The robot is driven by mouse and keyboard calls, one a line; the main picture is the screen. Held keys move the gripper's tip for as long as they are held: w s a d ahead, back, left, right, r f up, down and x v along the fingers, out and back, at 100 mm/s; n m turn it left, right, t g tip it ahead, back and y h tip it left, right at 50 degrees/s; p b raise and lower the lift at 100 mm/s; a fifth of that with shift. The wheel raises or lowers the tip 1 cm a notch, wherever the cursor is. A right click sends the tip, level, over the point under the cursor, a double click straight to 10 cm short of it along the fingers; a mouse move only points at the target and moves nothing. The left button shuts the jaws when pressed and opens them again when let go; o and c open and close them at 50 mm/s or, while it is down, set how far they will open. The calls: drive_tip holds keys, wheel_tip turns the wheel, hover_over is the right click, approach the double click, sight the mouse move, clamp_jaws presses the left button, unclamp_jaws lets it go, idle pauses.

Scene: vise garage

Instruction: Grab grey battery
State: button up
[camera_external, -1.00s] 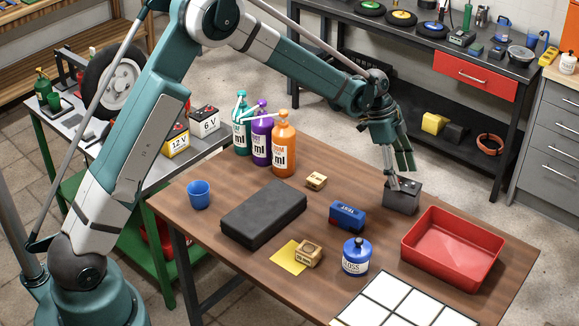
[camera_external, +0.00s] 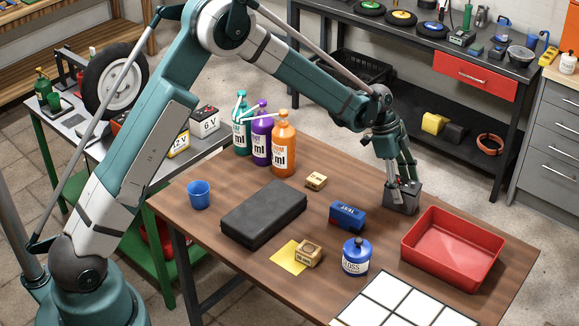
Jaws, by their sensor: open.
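The grey battery (camera_external: 402,204) is a dark grey box on the far right part of the brown table, behind the red tray. My gripper (camera_external: 402,193) points down at it, with its fingers at the battery's upper part. One pale fingertip shows in front of the battery's left side and another finger reaches toward its right side. The fingers are open. The battery's top is mostly hidden by the gripper, and I cannot tell whether the fingers touch it.
The red tray (camera_external: 408,243) stands just in front of the battery. A blue box (camera_external: 347,216) lies to its left, with a blue bottle (camera_external: 356,258) nearer. A black case (camera_external: 263,214), small wooden blocks and several bottles are farther left.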

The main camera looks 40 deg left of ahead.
sight(404, 184)
drive_tip(key=c, duration=1.6)
drive_tip(key=shift+r, duration=0.1)
drive_tip(key=shift+r+p, duration=0.45)
drive_tip(key=shift+r, duration=4.45)
